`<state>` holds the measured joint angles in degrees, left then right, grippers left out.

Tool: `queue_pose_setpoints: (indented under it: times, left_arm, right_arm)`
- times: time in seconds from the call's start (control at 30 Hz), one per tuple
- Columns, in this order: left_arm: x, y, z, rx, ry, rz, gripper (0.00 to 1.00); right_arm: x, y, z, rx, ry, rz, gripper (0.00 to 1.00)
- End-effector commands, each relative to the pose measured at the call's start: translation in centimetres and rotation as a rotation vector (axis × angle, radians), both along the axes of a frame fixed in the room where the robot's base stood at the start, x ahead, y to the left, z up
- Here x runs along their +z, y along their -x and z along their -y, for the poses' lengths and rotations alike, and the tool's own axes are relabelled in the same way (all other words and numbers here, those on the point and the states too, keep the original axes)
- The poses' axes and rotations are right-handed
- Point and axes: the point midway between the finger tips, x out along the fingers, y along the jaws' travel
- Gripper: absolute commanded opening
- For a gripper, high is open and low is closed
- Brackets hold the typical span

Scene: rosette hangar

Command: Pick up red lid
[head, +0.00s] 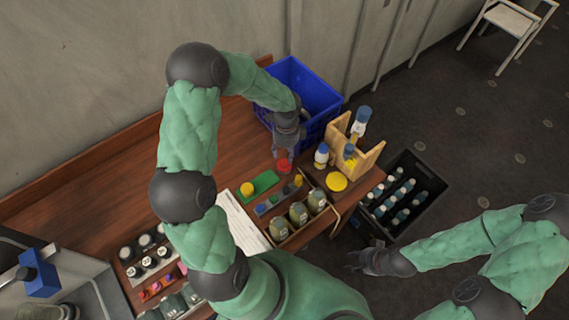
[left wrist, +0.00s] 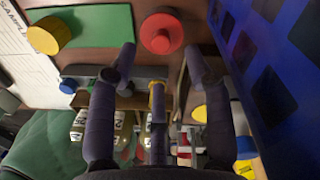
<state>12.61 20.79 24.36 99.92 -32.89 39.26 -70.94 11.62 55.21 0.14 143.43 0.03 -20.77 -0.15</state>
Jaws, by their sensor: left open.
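The red lid (head: 284,167) lies on the wooden table between the blue crate and the green board. In the left wrist view the red lid (left wrist: 161,34) is a round disc with a raised knob, at top centre. My left gripper (head: 284,153) is above the table at the lid and partly covers it in the head view. Its fingers (left wrist: 158,58) are spread and empty, with the lid just beyond the tips. I cannot tell whether they touch it. My right gripper (head: 358,261) hangs off the table's right side, too small to read its opening.
A blue crate (head: 337,98) stands close beside my left gripper. A wooden caddy (head: 373,158) with bottles, a yellow lid (head: 337,182), and a green board (head: 266,181) with a yellow piece (head: 247,188) are nearby. A black crate (head: 433,190) of bottles is off the table.

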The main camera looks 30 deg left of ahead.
Motion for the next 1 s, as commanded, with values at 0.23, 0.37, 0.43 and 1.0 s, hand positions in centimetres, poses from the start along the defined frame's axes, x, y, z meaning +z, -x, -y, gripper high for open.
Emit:
queue_pose_setpoints:
  times: [0.23,0.37,0.43,1.0]
  left_arm:
    - [-1.8,0.0,0.0,0.0,0.0,-0.002,0.51]
    - [-3.8,0.0,-0.1,0.0,0.001,-0.004,0.51]
    - [-4.7,0.1,-0.1,-0.001,0.0,-0.002,0.51]
    - [-5.5,0.1,-0.1,0.0,0.0,0.0,0.08]
  right_arm:
    - [-0.3,0.0,0.0,0.0,0.0,0.0,0.4]
    - [-0.6,0.0,0.0,0.0,0.0,0.0,0.4]
    - [-0.7,0.0,0.0,0.0,0.0,0.0,0.4]
    - [-0.8,0.0,0.0,0.0,0.0,0.0,0.4]
